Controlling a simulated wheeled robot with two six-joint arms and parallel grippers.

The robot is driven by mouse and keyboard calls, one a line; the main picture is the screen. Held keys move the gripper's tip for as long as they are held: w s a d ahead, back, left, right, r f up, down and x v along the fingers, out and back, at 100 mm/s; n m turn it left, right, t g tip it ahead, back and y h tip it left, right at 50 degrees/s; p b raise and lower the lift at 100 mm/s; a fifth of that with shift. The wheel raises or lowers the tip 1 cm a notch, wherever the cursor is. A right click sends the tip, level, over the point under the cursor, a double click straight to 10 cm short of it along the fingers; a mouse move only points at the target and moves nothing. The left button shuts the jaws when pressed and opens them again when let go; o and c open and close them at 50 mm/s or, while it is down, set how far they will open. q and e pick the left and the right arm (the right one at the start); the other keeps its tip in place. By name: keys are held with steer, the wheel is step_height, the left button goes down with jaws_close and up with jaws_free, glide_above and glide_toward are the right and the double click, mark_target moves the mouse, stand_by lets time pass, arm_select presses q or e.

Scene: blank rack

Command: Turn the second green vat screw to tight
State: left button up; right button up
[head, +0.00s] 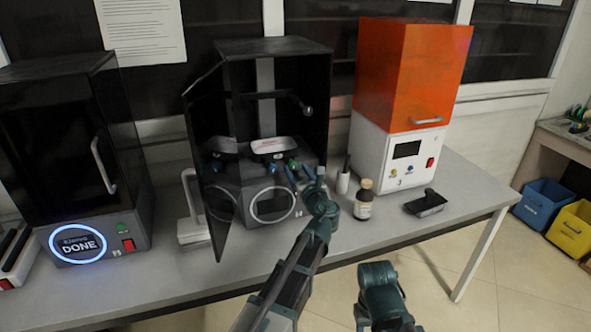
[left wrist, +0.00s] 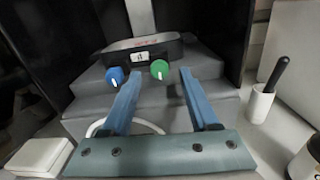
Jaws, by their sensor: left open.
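The green vat screw (left wrist: 159,69) sits on the front of the resin vat (left wrist: 137,51) inside the open middle printer; its white mark points roughly downward. A blue screw (left wrist: 115,75) is left of it, its mark slightly tilted. The green screw also shows in the head view (head: 293,164), small. My left gripper (head: 304,176) is open and empty in front of the printer. In the left wrist view its two fingers point toward the vat, with the green screw between their tips, apparently not touched.
The middle printer's dark door (head: 207,170) hangs open on the left. A white cup with a black-handled tool (head: 343,182), a brown bottle (head: 363,203) and a black tray (head: 426,206) stand right of the arm. A closed printer (head: 75,160) and an orange-hooded one (head: 412,75) flank it.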

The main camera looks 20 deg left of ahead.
arm_select(q)
steer(key=v, duration=1.2)
